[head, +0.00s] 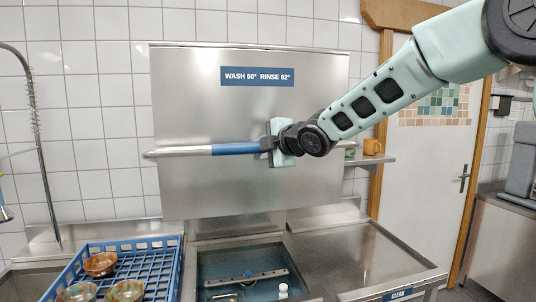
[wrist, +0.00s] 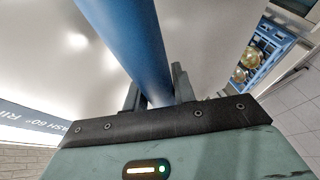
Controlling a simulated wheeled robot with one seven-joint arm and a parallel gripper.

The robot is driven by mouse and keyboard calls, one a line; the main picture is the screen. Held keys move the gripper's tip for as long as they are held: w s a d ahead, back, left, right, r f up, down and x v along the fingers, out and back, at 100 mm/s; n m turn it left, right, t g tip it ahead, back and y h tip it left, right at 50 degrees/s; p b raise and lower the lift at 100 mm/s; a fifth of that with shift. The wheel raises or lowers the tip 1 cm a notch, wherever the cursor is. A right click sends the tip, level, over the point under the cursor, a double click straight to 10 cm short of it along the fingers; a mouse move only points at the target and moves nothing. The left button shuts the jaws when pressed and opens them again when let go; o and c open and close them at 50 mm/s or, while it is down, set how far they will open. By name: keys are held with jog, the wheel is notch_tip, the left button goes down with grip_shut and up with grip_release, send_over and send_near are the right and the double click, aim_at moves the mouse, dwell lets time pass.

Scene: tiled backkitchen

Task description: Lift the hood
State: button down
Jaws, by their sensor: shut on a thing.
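The hood (head: 220,115) is a large steel box with a blue "WASH 60° RINSE 82°" label (head: 255,76). It stands raised, with its lower edge above the wash basin (head: 245,275). A horizontal bar handle with a blue grip (head: 236,149) runs across its front. My gripper (head: 268,147) is shut on the blue grip, right of its middle. In the wrist view the blue grip (wrist: 135,40) passes between the two dark fingers of my gripper (wrist: 158,92). The part of the handle behind my gripper is hidden in the head view.
A blue rack (head: 165,262) with several bowls (head: 101,264) stands at the lower left. A steel counter (head: 345,255) marked "CLEAN" lies clear at the right. A shelf (head: 375,159) holds an orange mug (head: 372,146). A spray hose (head: 40,130) hangs at the far left.

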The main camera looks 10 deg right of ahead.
jog(key=shift+d+r, duration=0.1)
jog(key=shift+r, duration=0.15)
jog(key=c, duration=1.1)
grip_release()
jog(key=shift+w, duration=0.15)
jog(key=shift+c, duration=0.2)
jog(key=shift+f, duration=0.1)
jog(key=p+v, duration=0.1)
jog(key=v, duration=1.6)
jog(key=shift+s, duration=0.3)
